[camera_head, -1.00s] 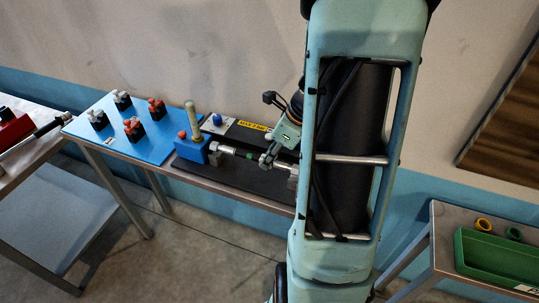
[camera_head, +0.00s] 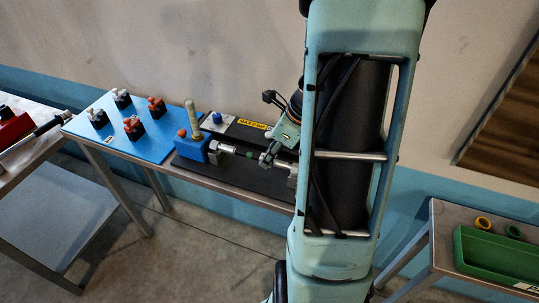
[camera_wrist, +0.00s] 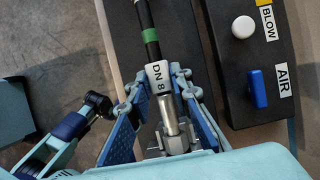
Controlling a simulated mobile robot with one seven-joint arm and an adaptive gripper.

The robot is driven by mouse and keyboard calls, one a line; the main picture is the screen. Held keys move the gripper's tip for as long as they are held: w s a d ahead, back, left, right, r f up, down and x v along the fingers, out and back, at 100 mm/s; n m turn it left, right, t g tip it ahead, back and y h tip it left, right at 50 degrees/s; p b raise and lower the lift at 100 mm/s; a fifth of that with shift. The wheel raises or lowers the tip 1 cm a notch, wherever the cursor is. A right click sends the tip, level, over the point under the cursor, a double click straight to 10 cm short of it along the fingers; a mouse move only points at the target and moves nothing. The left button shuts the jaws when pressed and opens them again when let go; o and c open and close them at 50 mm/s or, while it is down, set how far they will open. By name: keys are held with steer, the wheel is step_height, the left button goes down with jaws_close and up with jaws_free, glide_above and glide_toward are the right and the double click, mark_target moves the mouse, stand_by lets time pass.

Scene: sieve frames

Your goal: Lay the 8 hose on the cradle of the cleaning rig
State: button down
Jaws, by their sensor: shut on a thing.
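The 8 hose (camera_wrist: 152,45) is black with green bands, a white "DN 8" tag (camera_wrist: 159,77) and a metal end. My gripper (camera_wrist: 157,95) is shut on it around the tag. In the head view my gripper (camera_head: 269,158) and the dark hose (camera_head: 238,151) are over the rig's black bed. The hose runs left toward a metal fitting (camera_head: 214,147) at the blue block (camera_head: 188,148). The metal end lies close to a grey hex fitting (camera_wrist: 178,142) in the wrist view. I cannot tell whether they touch, or whether the hose rests on the cradle.
The black panel (camera_wrist: 247,75) beside the hose carries a white button (camera_wrist: 243,27) and a blue AIR switch (camera_wrist: 258,88). A blue board (camera_head: 115,138) with several valve-like parts is left of the rig. A green tray (camera_head: 500,262) stands at right.

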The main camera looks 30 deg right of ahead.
steer(key=shift+f+b, duration=0.35)
steer(key=shift+f, duration=0.15)
steer(key=c, duration=1.7)
jaws_free()
steer(key=shift+o, duration=0.2)
steer(key=v, duration=1.2)
